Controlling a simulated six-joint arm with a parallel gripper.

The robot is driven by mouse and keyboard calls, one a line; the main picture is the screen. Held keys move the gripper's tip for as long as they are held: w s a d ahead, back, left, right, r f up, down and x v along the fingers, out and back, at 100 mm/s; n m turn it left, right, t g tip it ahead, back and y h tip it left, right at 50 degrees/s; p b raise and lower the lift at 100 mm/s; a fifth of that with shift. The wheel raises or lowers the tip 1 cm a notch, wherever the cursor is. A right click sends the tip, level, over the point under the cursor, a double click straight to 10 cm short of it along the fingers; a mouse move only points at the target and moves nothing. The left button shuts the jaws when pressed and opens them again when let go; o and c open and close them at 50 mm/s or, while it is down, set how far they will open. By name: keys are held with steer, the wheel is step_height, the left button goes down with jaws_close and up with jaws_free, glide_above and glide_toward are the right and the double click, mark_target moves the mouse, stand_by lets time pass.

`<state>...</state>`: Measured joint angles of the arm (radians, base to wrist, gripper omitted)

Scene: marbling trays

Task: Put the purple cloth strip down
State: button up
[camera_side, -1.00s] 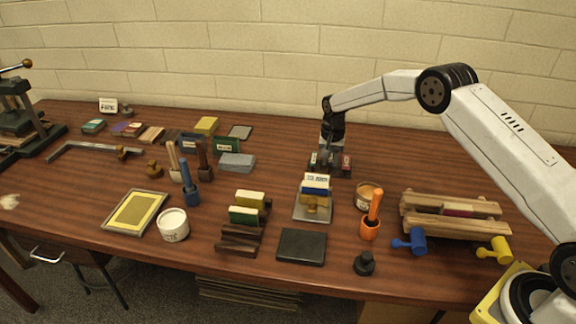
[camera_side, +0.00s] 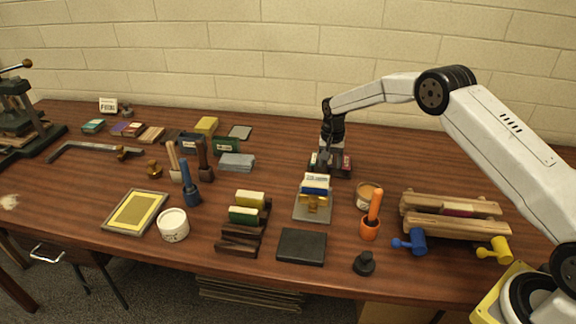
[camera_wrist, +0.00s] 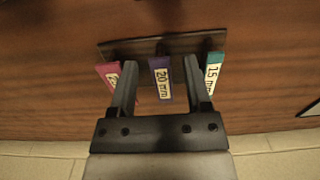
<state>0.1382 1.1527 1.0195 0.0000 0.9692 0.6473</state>
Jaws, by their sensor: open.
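A purple strip (camera_wrist: 160,77) with a white "20 mm" label stands in the middle of a dark slotted holder (camera_wrist: 205,44) in the wrist view. I cannot tell whether it is cloth. My gripper (camera_wrist: 160,66) is open, one finger on each side of the purple strip, with gaps showing between. A pink labelled strip (camera_wrist: 109,73) is just outside the left finger, and a teal "15 mm" strip (camera_wrist: 212,72) just outside the right. In the side view my gripper (camera_side: 329,160) is low at the holder, hiding the purple strip; the red end piece (camera_side: 346,164) shows.
A metal stand with a labelled block (camera_side: 313,207) is just in front of the holder. Grey cloths (camera_side: 237,162) lie left.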

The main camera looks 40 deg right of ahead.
mark_target(329, 165)
steer(key=shift+a+r, duration=0.1)
steer(key=shift+r, duration=3.95)
steer(key=s+a+r+n+t, duration=0.1)
steer(key=s+a+n, duration=0.1)
steer(key=s, duration=0.8)
steer(key=s+a+r+n, duration=0.1)
steer(key=s+a+n, duration=0.2)
steer(key=s, duration=0.8)
steer(key=s+a+r+n+t, duration=0.1)
steer(key=s+a+n, duration=0.2)
steer(key=s, duration=0.7)
steer(key=shift+s+r+n+t, duration=0.2)
steer(key=shift+r+n+t, duration=0.15)
steer(key=shift+n, duration=0.15)
steer(key=shift+o, duration=0.6)
